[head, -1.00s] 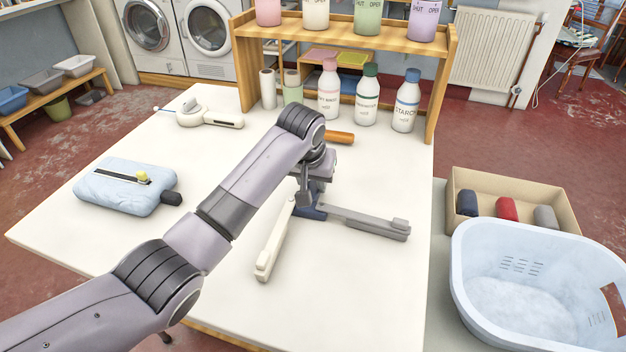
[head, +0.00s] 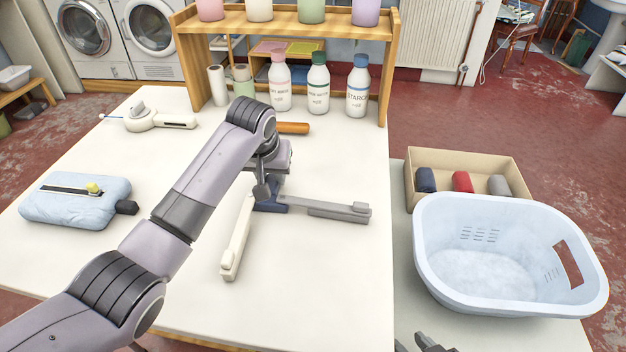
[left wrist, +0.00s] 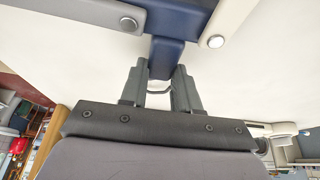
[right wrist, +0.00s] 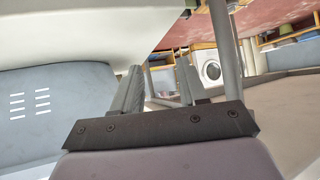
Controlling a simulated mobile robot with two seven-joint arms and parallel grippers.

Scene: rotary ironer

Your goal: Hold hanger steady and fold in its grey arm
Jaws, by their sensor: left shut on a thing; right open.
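The folding hanger lies on the white table with a dark blue centre (head: 272,207), a grey arm (head: 325,209) reaching right and a cream arm (head: 237,240) reaching toward the front. Both arms are spread apart. My left gripper (head: 264,188) is shut on the blue centre; the left wrist view shows its fingers (left wrist: 158,78) either side of the blue stem (left wrist: 164,58). Part of the centre is hidden by my arm. My right gripper (head: 430,343) shows at the bottom edge, away from the hanger. In the right wrist view its fingers (right wrist: 160,80) are open and empty.
A pale blue basket (head: 435,250) and a cardboard box (head: 411,180) with rolled cloths stand right of the table. Bottles (head: 318,88) and a wooden shelf (head: 391,70) stand at the back. A steamer (head: 140,119) and a blue pad (head: 75,210) lie left. The table's right front is clear.

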